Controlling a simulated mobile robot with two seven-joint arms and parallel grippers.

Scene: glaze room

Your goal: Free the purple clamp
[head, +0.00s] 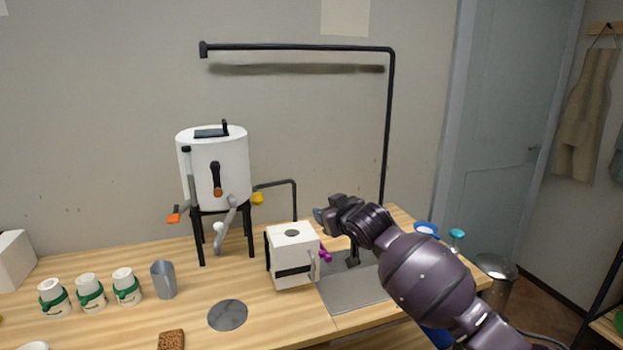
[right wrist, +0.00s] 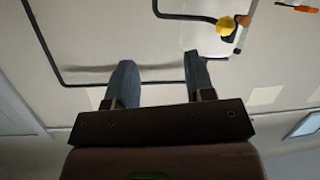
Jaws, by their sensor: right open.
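The purple clamp (head: 325,256) is at the right side of a small white box (head: 292,262) with a dark band and a round hole on top. The clamp looks small, and I cannot tell exactly how it grips the box. My right gripper (head: 320,214) is in the air above and to the right of the box, apart from the clamp. In the right wrist view its two blue-grey fingers (right wrist: 160,85) are spread with nothing between them, and the clamp does not show there. My left gripper is not in view.
A white kettle-like tank (head: 213,165) on a black stand with taps is left of the box. A tall black pipe (head: 390,130) rises behind my right arm. Three white cups (head: 127,286), a metal tumbler (head: 163,279) and a grey disc (head: 227,315) occupy the left worktop.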

